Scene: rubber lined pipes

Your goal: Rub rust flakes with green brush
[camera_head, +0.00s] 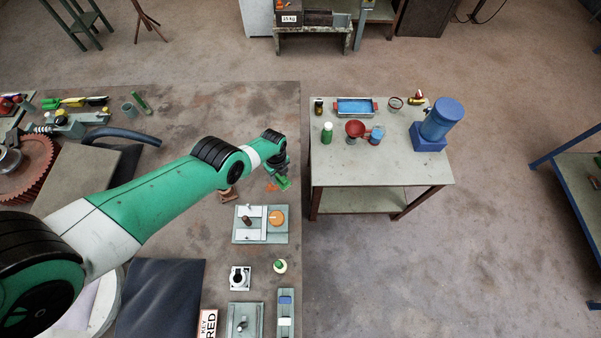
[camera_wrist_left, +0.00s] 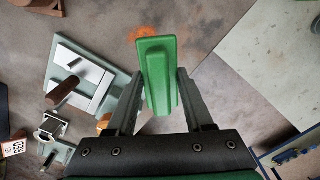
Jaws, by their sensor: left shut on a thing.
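My left gripper (camera_head: 280,170) is over the right part of the brown bench, near its right edge. In the left wrist view, its two fingers (camera_wrist_left: 159,88) are closed on the green brush (camera_wrist_left: 157,62). The brush also shows as a small green piece below the gripper (camera_head: 284,184) in the head view. The bristles are not visible. An orange patch of rust flakes (camera_wrist_left: 144,33) lies on the bench just past the brush's far end; it also shows beside the brush in the head view (camera_head: 271,187). I cannot tell whether the brush touches the surface.
A grey-green fixture plate (camera_head: 240,238) with a brown knob and an orange disc lies in front of the gripper. A small white fixture (camera_head: 240,278) and a green-topped bottle (camera_head: 280,266) stand nearer. Across a floor gap, a side table (camera_head: 380,175) holds a blue motor (camera_head: 440,120).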

